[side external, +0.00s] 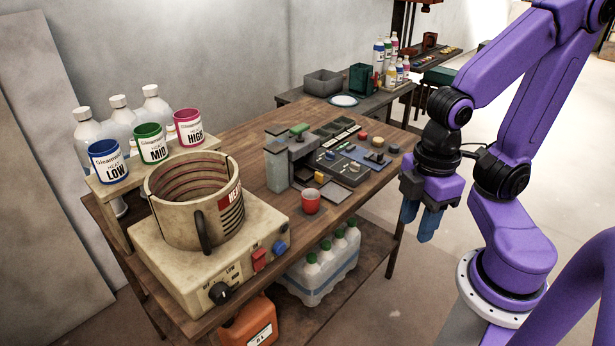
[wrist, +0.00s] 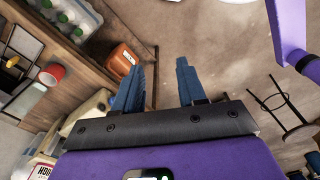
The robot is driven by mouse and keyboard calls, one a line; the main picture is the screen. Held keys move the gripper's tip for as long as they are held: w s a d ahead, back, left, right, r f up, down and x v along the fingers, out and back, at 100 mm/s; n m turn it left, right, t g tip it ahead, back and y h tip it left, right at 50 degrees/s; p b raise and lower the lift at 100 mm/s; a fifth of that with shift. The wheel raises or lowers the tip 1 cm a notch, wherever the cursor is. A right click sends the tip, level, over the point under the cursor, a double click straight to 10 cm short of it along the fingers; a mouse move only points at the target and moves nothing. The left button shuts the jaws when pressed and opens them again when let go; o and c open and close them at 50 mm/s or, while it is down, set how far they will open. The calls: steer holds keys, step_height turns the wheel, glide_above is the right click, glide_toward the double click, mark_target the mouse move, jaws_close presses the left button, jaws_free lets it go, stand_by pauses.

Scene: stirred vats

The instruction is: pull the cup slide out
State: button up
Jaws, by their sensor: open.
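A red cup (side external: 311,202) stands upright near the front edge of the wooden table, in front of a grey dispenser-like machine (side external: 277,166). The cup also shows at the left of the wrist view (wrist: 50,75). A small flat tan plate (side external: 333,191) lies just right of the cup, by the machine; I cannot tell for certain which part is the cup slide. My gripper (side external: 418,220) is open and empty, pointing down beyond the table's front edge, right of the cup and apart from it. Its two blue fingers (wrist: 158,75) are spread with only floor between them.
A heater base with a large vat (side external: 196,205) fills the near end of the table (side external: 240,125). Blue, green and red labelled tins stand behind it. A panel of coloured buttons (side external: 352,165) lies beside the machine. Bottles (side external: 323,265) and an orange can (side external: 250,322) sit below.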

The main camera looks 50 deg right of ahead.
steer(key=w+m, duration=0.4)
steer(key=w, duration=0.7)
steer(key=m+t, duration=0.4)
steer(key=m, duration=0.5)
glide_above(319, 173)
steer(key=s, duration=0.6)
steer(key=f, duration=0.2)
steer(key=x, duration=1.6)
steer(key=shift+w+d+f, duration=0.2)
steer(key=shift+d+f, duration=0.05)
steer(key=shift+c, duration=0.3)
jaws_close()
